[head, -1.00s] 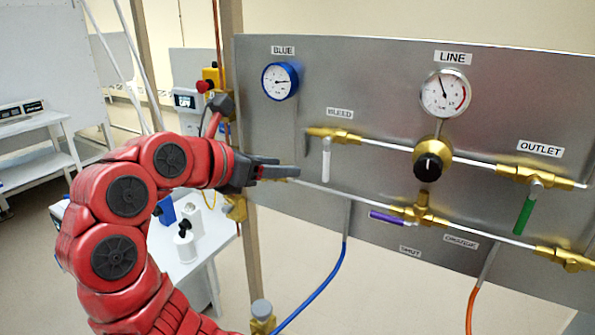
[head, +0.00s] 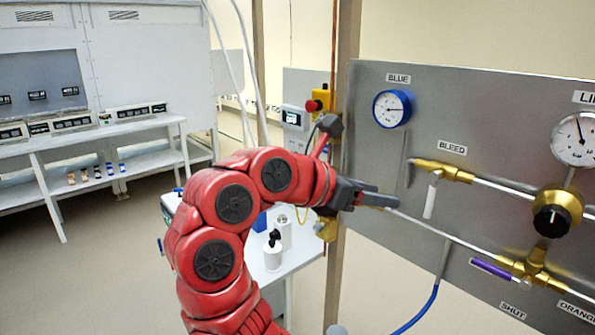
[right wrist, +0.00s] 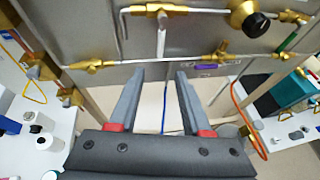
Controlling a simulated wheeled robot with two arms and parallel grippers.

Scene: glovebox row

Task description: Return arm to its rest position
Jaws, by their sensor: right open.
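My right arm (head: 235,204) is red and jointed, raised in front of the left end of the grey panel (head: 395,170) in the head view. My left gripper is not in view.
The panel carries a blue gauge (head: 392,108), a black knob (head: 552,221) and a purple handle (head: 492,269). A small white table (head: 297,255) with bottles stands behind my arm. A bench (head: 100,137) is at the left. The floor between is clear.

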